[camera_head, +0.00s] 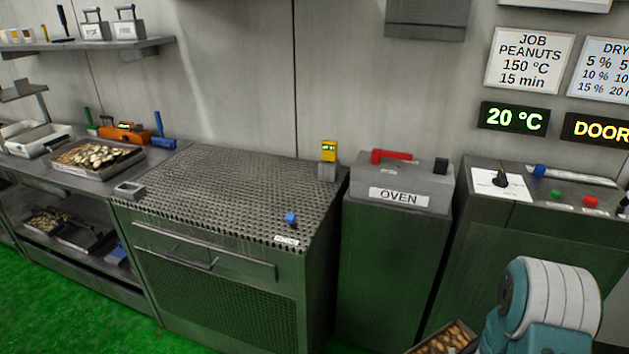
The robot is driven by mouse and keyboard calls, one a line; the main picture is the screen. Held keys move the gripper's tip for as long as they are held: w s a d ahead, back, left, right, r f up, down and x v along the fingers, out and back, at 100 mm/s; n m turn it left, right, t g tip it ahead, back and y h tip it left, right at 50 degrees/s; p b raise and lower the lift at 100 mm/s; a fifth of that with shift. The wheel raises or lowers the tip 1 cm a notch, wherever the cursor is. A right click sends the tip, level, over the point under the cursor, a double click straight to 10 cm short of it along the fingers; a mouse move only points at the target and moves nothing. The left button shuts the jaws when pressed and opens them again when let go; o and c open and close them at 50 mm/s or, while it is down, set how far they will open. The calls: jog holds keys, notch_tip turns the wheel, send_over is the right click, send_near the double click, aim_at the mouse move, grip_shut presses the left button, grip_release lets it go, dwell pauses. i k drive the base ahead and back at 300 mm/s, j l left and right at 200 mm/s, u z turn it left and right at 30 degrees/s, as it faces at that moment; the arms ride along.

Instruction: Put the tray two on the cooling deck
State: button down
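A perforated metal deck (225,185), likely the cooling deck, stands in the middle with a mostly bare top. A dark tray (430,336) with brown, nut-like pieces is cut off by the bottom edge, beside my teal and white arm. My gripper is not in view, so I cannot tell whether it holds this tray. Another tray (92,176) of pale and brown pieces sits on the left counter. No tray number is readable, so I cannot tell which is tray two.
The oven box (399,178) with a red handle stands to the right. More trays (82,237) lie on the lower left shelf. Green floor (60,315) is clear at front left.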

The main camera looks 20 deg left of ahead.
aim_at(241, 194)
jog(key=j, duration=0.65)
jog(key=k+j, duration=0.1)
jog(key=j, duration=0.5)
